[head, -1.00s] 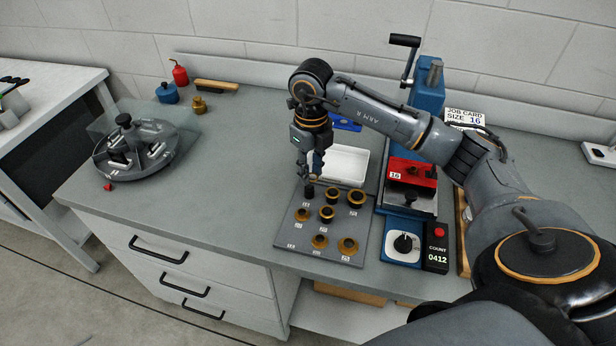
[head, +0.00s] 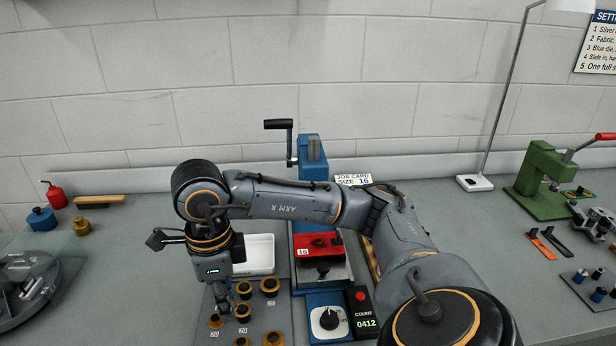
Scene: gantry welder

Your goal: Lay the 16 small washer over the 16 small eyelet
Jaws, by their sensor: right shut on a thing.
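My right gripper (head: 222,308) points down over the left part of the grey parts board (head: 278,317). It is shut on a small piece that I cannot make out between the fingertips. The board carries several brass rings in rows, with a big one (head: 270,286) at upper right and another (head: 244,289) near the fingers. A smaller brass ring (head: 215,320) lies just below the fingertips. Labels there look like 20 and 28. I cannot pick out the 16 small washer or the 16 small eyelet. My left gripper is not in view.
The blue hand press (head: 313,160) with a crank stands behind a red block (head: 318,247) marked 16. A white tray (head: 259,252) lies behind the board. A green press (head: 543,170) stands far right.

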